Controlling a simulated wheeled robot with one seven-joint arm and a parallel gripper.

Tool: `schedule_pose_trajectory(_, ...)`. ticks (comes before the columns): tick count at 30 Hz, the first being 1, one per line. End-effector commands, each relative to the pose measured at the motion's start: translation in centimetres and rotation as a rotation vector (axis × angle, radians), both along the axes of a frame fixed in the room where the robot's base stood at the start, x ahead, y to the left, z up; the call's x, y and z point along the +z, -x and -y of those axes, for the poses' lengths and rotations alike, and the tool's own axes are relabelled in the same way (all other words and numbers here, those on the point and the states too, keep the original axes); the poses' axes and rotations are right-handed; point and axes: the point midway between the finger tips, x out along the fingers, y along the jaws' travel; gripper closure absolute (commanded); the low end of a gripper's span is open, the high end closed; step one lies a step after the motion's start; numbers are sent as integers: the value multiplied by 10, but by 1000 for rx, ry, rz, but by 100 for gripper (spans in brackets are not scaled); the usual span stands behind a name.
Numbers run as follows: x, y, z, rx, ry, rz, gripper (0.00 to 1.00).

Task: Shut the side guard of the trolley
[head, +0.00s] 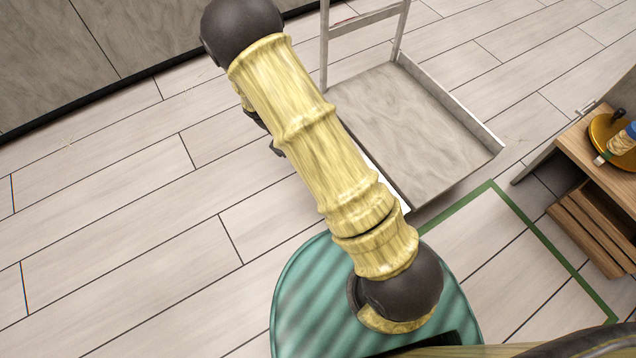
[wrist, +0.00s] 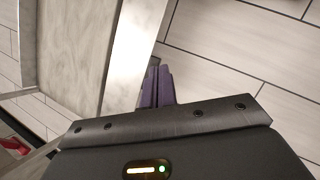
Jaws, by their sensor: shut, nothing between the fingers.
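The trolley (head: 405,125) stands beyond my arm in the head view, with a flat grey deck and a pale upright handle frame (head: 362,17). A low raised wall (head: 452,103) runs along its right side. A pale strip (head: 388,190) shows at its left side, mostly hidden behind my arm. In the wrist view a light panel (wrist: 135,45) runs along the edge of the grey deck (wrist: 65,45). My gripper (wrist: 157,78) is shut and empty, its purple fingertips close beside that panel. I cannot tell whether they touch it. In the head view my arm hides most of the gripper.
A round teal surface (head: 300,300) lies below my arm. A green line (head: 540,235) marks the floor to the right. A wooden unit (head: 590,165) with a gold tray (head: 603,128) stands at the far right. Floor at the left is clear.

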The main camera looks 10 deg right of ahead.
Motion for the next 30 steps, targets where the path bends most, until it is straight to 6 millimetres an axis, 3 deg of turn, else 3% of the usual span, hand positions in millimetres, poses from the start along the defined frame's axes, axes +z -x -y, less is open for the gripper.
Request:
schedule_pose_trajectory(1, -29, -3, -4, 56, 45, -33, 100)
schedule_pose_trajectory(3, -55, -7, -8, 132, 104, -71, 100)
schedule_pose_trajectory(18, -234, -25, -33, 691, 589, -291, 100)
schedule_pose_trajectory(24, -276, -27, -42, 853, 746, -334, 100)
schedule_pose_trajectory(30, -282, -28, -44, 885, 779, -341, 100)
